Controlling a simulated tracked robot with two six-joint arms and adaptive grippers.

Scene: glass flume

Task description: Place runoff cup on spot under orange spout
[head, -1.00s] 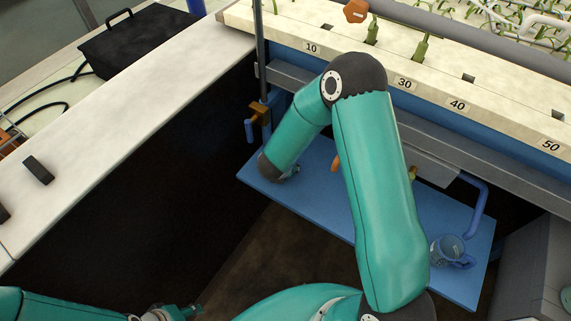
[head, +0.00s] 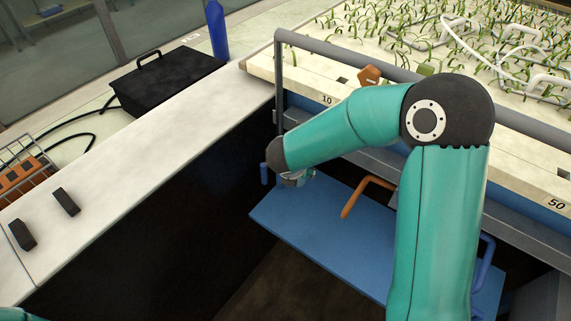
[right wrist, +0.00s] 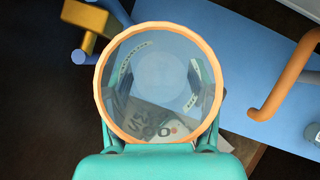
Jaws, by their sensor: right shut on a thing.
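My right gripper (head: 298,178) is above the left end of the blue shelf (head: 325,240), left of the orange spout (head: 365,194). In the right wrist view it is shut on the runoff cup (right wrist: 158,80), a see-through cup with an orange rim and printed marks. The cup's open mouth faces the wrist camera. The orange spout (right wrist: 284,86) shows to the right of the cup there, apart from it. In the head view the cup is too small to make out clearly. I see no marked spot under the orange spout. My left gripper is not in view.
A blue spout (head: 485,262) hangs at the shelf's right end, partly behind my right arm. A grey item (right wrist: 313,135) is cut off at the right edge. The shelf below the orange spout looks clear.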

